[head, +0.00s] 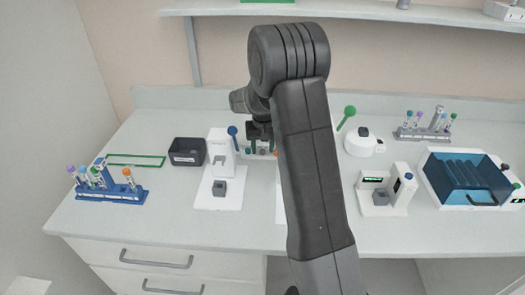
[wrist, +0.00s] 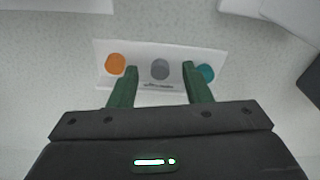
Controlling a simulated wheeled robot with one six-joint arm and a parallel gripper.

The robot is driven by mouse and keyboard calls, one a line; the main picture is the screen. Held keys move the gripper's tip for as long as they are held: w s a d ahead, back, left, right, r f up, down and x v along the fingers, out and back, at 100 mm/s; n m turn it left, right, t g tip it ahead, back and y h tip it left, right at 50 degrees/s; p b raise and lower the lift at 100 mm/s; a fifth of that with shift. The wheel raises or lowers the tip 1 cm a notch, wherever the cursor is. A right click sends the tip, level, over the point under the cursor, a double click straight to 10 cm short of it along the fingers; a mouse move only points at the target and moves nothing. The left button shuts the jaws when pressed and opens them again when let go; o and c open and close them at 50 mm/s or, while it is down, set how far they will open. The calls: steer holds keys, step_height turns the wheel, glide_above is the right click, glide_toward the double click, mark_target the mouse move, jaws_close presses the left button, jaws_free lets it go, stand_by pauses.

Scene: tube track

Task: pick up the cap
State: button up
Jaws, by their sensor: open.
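Three round caps lie in a row on a white holder (wrist: 160,88) in the wrist view: an orange cap (wrist: 115,64), a grey cap (wrist: 160,69) and a teal cap (wrist: 205,73). My gripper (wrist: 160,70) is open and empty. Its two green fingers point toward the holder, with the grey cap seen between their tips. The orange cap is left of the left finger; the teal cap is partly behind the right finger. I cannot tell the height left above the caps. In the head view my gripper (head: 261,142) is over the counter's middle, and my arm hides much of the holder.
Right of my arm are a white round device (head: 362,143), another white device (head: 386,192), a grey tube rack (head: 424,135) and a blue-lidded box (head: 466,180).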

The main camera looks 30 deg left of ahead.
steer(key=shift+f, duration=0.25)
steer(key=c, duration=0.8)
steer(key=shift+r, duration=0.1)
